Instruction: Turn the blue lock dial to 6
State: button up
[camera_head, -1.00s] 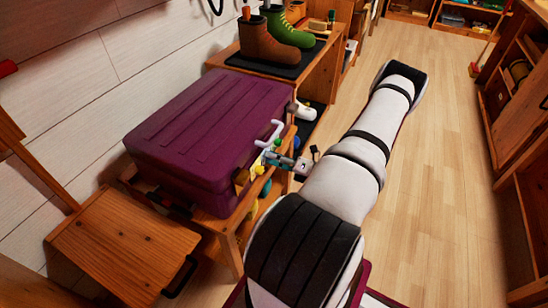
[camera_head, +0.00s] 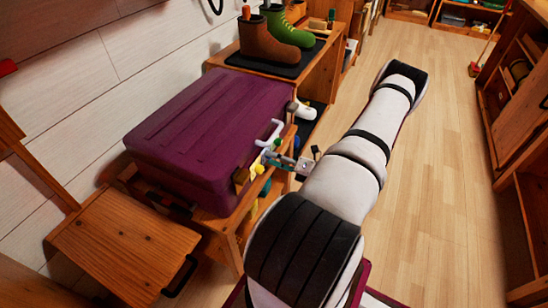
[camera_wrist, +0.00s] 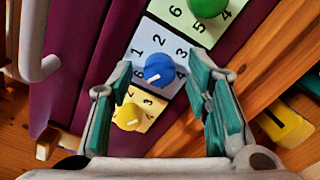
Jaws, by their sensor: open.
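The purple suitcase (camera_head: 205,130) lies on a wooden bench. Its lock strip faces my gripper. In the wrist view, the blue dial (camera_wrist: 159,69) sits on a pale blue plate with 1, 2, 3 and 4 readable around it. Its white pointer mark aims to the lower left; the number there is not clear. The green dial (camera_wrist: 207,6) is above and the yellow dial (camera_wrist: 128,116) below. My gripper (camera_wrist: 158,74) is open, with one teal-padded finger on either side of the blue dial. I cannot tell whether either finger touches it. In the head view my gripper (camera_head: 280,160) is beside the lock.
The white suitcase handle (camera_head: 269,135) is close behind the gripper; it also shows in the wrist view (camera_wrist: 36,55). Boots (camera_head: 265,42) stand on a shelf beyond the suitcase. A wooden stool (camera_head: 123,243) is at the lower left.

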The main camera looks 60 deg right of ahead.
jog(key=s, duration=1.1)
jog(key=shift+s+d, duration=0.3)
jog(key=shift+d, duration=0.15)
